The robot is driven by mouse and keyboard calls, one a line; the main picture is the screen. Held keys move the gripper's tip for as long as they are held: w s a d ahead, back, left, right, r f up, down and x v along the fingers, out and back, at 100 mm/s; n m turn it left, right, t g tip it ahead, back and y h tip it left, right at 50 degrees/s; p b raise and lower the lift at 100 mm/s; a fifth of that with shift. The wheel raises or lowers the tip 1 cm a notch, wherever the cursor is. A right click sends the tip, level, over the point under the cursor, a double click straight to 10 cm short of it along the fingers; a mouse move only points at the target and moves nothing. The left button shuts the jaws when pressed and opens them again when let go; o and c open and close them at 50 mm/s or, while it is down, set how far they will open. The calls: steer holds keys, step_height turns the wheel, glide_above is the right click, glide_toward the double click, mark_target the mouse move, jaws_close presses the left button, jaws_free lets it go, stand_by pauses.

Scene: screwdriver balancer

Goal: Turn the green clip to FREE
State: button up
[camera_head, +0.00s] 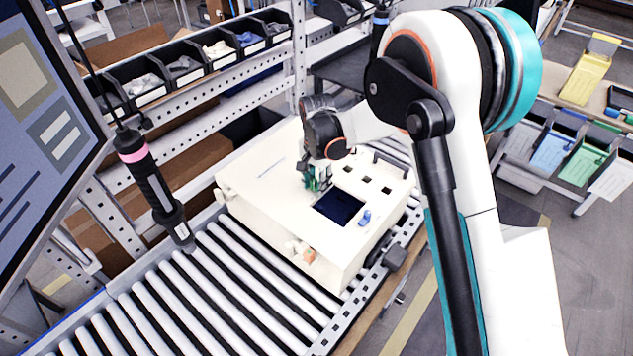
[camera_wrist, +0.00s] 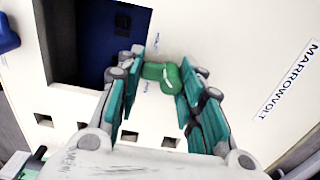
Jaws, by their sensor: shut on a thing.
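The green clip (camera_wrist: 160,72) is on the cream panel of a box, beside a dark blue opening. My gripper (camera_wrist: 158,76) has its teal fingers on either side of the clip and is shut on it. Small blue lettering sits close to the clip, too small to read. In the head view my gripper (camera_head: 316,182) is down at the top of the cream box (camera_head: 265,195), next to the dark opening (camera_head: 339,207). The clip is mostly hidden there by the fingers.
A blue clip (camera_head: 364,217) sits on the box on the other side of the opening. The box rests on a roller conveyor (camera_head: 215,290). A black screwdriver with a pink band (camera_head: 150,185) hangs at the left, beside a screen (camera_head: 40,130). Parts bins (camera_head: 185,68) stand behind.

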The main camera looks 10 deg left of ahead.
steer(key=n+b, duration=0.2)
steer(key=n, duration=0.2)
steer(key=shift+w, duration=0.2)
steer(key=n, duration=0.1)
steer(key=n+b, duration=0.1)
steer(key=n, duration=0.3)
steer(key=shift+w+b, duration=0.25)
steer(key=shift+b, duration=0.1)
steer(key=n+b, duration=0.1)
steer(key=n, duration=0.3)
steer(key=shift+w+a+n, duration=0.1)
steer(key=shift+w+n, duration=0.05)
steer(key=shift+n, duration=0.15)
steer(key=shift+w+a+n+b, duration=0.15)
steer(key=shift+n+b, duration=0.25)
steer(key=shift+n, duration=1.7)
steer(key=o, duration=1.1)
